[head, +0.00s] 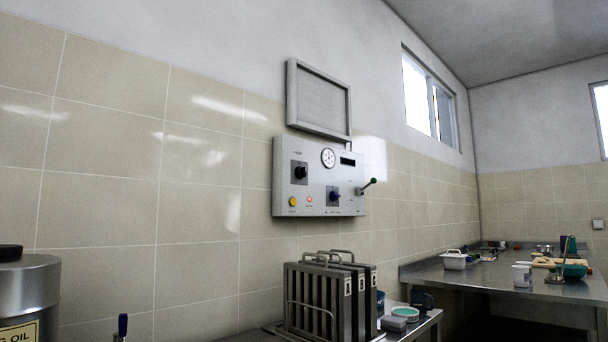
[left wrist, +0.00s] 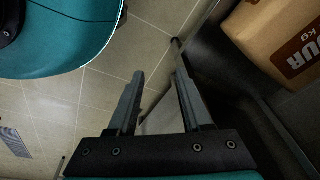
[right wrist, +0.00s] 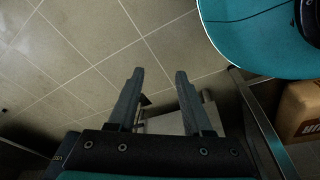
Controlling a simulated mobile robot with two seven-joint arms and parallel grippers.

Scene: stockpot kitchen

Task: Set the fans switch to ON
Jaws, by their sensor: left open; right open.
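A grey control panel (head: 318,176) is mounted on the tiled wall in the head view. It carries a black rotary knob on a dark plate (head: 299,172) at upper left and a blue-black rotary knob (head: 334,196) at lower middle. The labels are too small to read, so I cannot tell which one is the fans switch. My left gripper (left wrist: 156,85) is open and empty above the floor. My right gripper (right wrist: 159,85) is also open and empty above the floor. Neither shows in the head view.
A metal rack of upright lettered plates (head: 330,300) stands on a steel table below the panel. A steel oil drum (head: 28,290) is at the left. A steel counter (head: 480,277) with kitchenware is at the right. A labelled sack or box (left wrist: 285,45) lies near my left gripper.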

